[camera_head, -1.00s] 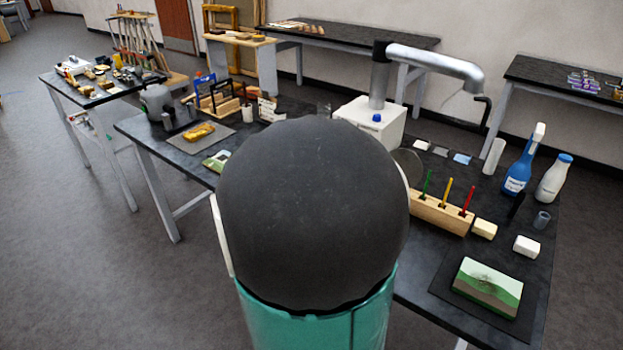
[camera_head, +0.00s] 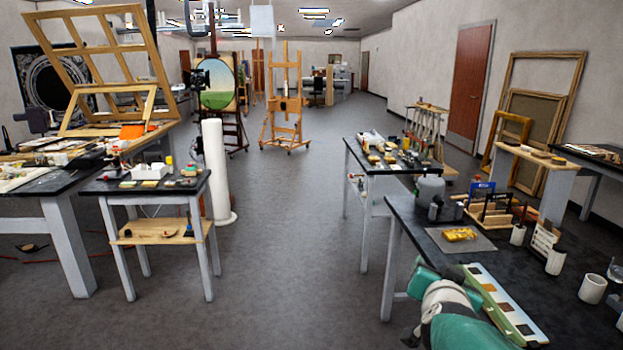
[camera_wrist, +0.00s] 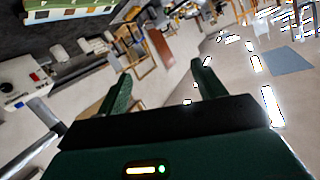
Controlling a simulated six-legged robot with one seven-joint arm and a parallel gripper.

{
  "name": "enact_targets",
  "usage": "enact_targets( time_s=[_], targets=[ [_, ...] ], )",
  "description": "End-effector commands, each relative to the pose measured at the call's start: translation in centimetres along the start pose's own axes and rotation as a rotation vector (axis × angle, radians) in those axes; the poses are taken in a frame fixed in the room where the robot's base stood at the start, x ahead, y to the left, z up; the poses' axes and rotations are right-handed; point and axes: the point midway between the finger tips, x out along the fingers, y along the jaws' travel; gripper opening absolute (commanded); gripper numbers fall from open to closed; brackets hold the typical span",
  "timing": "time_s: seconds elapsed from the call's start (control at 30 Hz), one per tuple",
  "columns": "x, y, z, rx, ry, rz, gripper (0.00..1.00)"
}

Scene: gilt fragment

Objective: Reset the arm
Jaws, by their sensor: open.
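My gripper (camera_wrist: 163,82) shows in the wrist view with its two dark green fingers spread apart. Nothing is between them, and the room behind is seen at a tilt. In the head view, my green and white arm (camera_head: 448,312) is low at the right, in front of the near edge of the right black-topped table (camera_head: 400,210). I cannot clearly make out the fingers there.
A gilt fragment (camera_head: 460,234) lies on a grey mat on that table, near a colour strip (camera_head: 505,305) and white cups. A small table (camera_head: 115,187) stands left, beside a white roll (camera_head: 216,170). An easel (camera_head: 285,105) stands farther back. The middle floor is clear.

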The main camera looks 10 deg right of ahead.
Motion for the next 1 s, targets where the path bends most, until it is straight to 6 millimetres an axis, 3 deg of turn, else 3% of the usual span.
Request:
enact_targets(
  time_s=[0.03, 0.1, 0.23, 0.37, 0.5, 0.7, 0.93, 1.0],
  targets=[
    [-1.3, -2.3, 1.1, -0.034, -0.064, -0.081, 0.69],
    [-3.2, -4.9, 3.1, -0.092, -0.170, -0.177, 0.69],
    [-7.6, -7.6, 7.1, -0.219, -0.375, -0.301, 0.69],
    [-12.4, -7.7, 10.5, -0.363, -0.571, -0.350, 0.69],
    [-16.6, -5.7, 13.0, -0.502, -0.739, -0.328, 0.69],
    [-19.1, -3.5, 14.0, -0.592, -0.840, -0.275, 0.69],
    [-19.1, -3.4, 14.0, -0.595, -0.845, -0.271, 0.69],
    [-19.1, -3.4, 14.0, -0.595, -0.845, -0.271, 0.55]
  ],
)
